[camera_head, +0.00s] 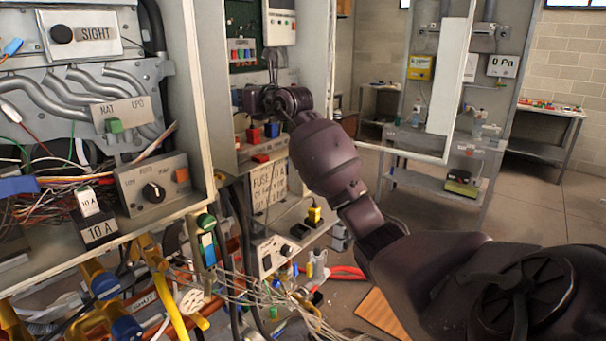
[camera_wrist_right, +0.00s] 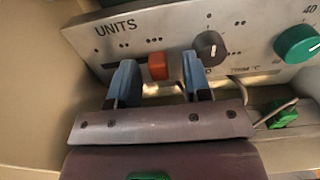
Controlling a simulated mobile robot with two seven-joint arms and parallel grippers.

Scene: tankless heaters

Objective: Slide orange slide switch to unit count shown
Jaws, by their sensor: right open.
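The orange slide switch (camera_wrist_right: 157,66) sits on a grey metal panel (camera_wrist_right: 165,20) labelled UNITS, in the right wrist view. My right gripper (camera_wrist_right: 158,62) is open, with one blue finger to each side of the switch and gaps between. I cannot tell whether the fingertips touch the panel. In the head view my right gripper (camera_head: 262,98) reaches into the open cabinet at centre and hides much of the panel there. My left gripper is not in view.
A dark knob (camera_wrist_right: 209,46) and a green knob (camera_wrist_right: 297,44) are right of the switch. A cabinet wall (camera_wrist_right: 30,90) is close on the left. In the head view, loose wires (camera_head: 265,293) hang below, and another open cabinet (camera_head: 205,100) stands at left.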

